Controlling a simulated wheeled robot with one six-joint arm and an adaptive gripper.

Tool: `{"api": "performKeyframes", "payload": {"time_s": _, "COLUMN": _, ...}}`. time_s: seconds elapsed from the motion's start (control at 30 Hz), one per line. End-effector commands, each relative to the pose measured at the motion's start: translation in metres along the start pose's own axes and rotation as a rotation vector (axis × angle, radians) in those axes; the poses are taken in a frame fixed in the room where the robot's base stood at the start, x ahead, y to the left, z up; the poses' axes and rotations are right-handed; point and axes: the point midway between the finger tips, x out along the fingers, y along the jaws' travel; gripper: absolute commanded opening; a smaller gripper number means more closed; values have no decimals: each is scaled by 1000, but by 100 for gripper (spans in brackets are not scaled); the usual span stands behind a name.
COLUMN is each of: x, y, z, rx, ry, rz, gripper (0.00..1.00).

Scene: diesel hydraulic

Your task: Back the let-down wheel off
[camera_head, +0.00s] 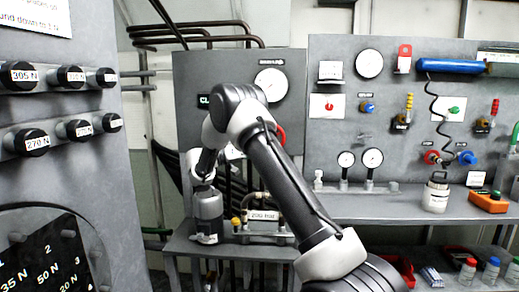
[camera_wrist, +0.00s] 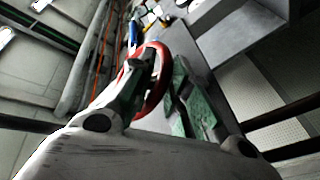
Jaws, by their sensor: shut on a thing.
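The let-down wheel is a red ring-shaped handwheel (camera_wrist: 163,84), seen in the wrist view between my gripper's fingers. My gripper (camera_wrist: 164,68) is shut on it, with one dark finger lying across the ring on its left and a green-marked finger on its right. The exact contact points are hard to make out. In the head view only a thin red edge of the wheel (camera_head: 281,134) shows beside my arm, on the grey panel (camera_head: 289,60) below a round gauge (camera_head: 270,85). My arm hides the rest of it, and the gripper's fingers do not show there.
A bench block with a "200 bar" label (camera_head: 263,215) stands below the panel. A grey board (camera_head: 390,110) with gauges, valves and a blue cylinder (camera_head: 450,66) is at the right. A grey cabinet with black knobs (camera_head: 68,76) stands close at the left. Dark pipes (camera_head: 200,33) run behind.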

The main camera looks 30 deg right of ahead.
Motion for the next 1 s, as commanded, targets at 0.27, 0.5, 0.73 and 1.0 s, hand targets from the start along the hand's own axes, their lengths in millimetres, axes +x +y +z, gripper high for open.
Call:
{"api": "performKeyframes", "payload": {"time_s": 0.27, "x": -1, "y": -3, "z": -1, "rx": 0, "ry": 7, "rz": -9, "gripper": 0}}
{"api": "performKeyframes", "payload": {"time_s": 0.5, "x": -1, "y": -2, "z": -1, "rx": 0, "ry": 6, "rz": -7, "gripper": 34}}
{"api": "performKeyframes", "payload": {"time_s": 0.73, "x": -1, "y": -1, "z": -1, "rx": 0, "ry": 5, "rz": -4, "gripper": 34}}
{"api": "performKeyframes", "payload": {"time_s": 1.0, "x": -38, "y": -2, "z": -1, "rx": 1, "ry": 7, "rz": -7, "gripper": 34}}
